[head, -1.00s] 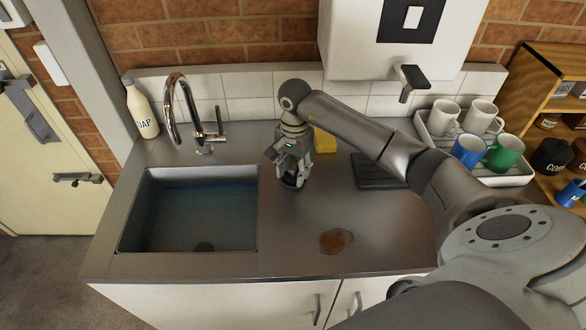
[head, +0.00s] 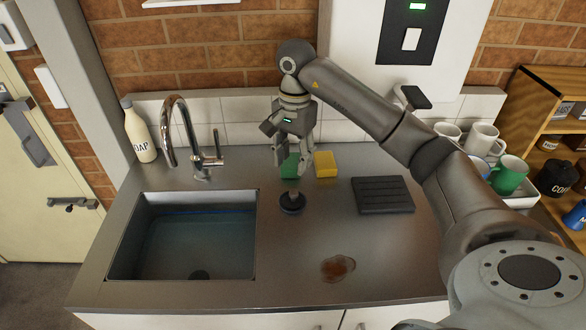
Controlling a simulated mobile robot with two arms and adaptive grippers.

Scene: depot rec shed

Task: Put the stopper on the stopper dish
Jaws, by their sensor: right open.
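The stopper (head: 292,203) is a dark round disc with a short grey knob on top. It stands upright on the steel counter, right of the sink, in the head view. I cannot make out whether a separate stopper dish lies under it. My right gripper (head: 292,172) is open and empty above and slightly behind the stopper, its fingers pointing down and apart from it. My left gripper is not in view.
The sink (head: 180,235) holds bluish water, with a dark round spot at its bottom. A green item (head: 289,165) and a yellow sponge (head: 325,164) lie behind the stopper. A black ridged mat (head: 382,195) is to the right. A brown stain (head: 338,268) marks the front counter.

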